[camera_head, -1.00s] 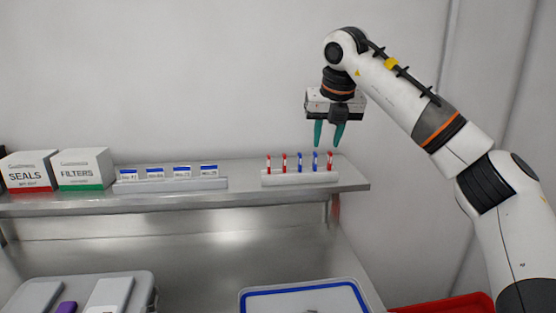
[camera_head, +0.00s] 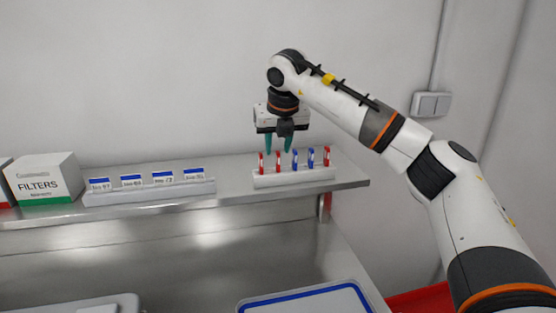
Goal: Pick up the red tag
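Several red and blue tags stand upright in a white rack (camera_head: 293,179) on the metal shelf. Red tags stand at the left end (camera_head: 261,163), second from left (camera_head: 278,160) and at the right end (camera_head: 327,157). Two blue tags (camera_head: 296,159) (camera_head: 311,158) stand between them. My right gripper (camera_head: 280,150) is above and behind the left half of the rack, its teal fingers pointing down and apart. No tag is visibly held; its fingertips are partly behind the tags. My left gripper is out of view.
A white FILTERS box (camera_head: 40,178) and a holder of blue-topped label cards (camera_head: 150,190) stand on the shelf (camera_head: 235,172) left of the rack. A blue-rimmed tray (camera_head: 308,300) and a red bin (camera_head: 422,300) sit below. The wall is close behind.

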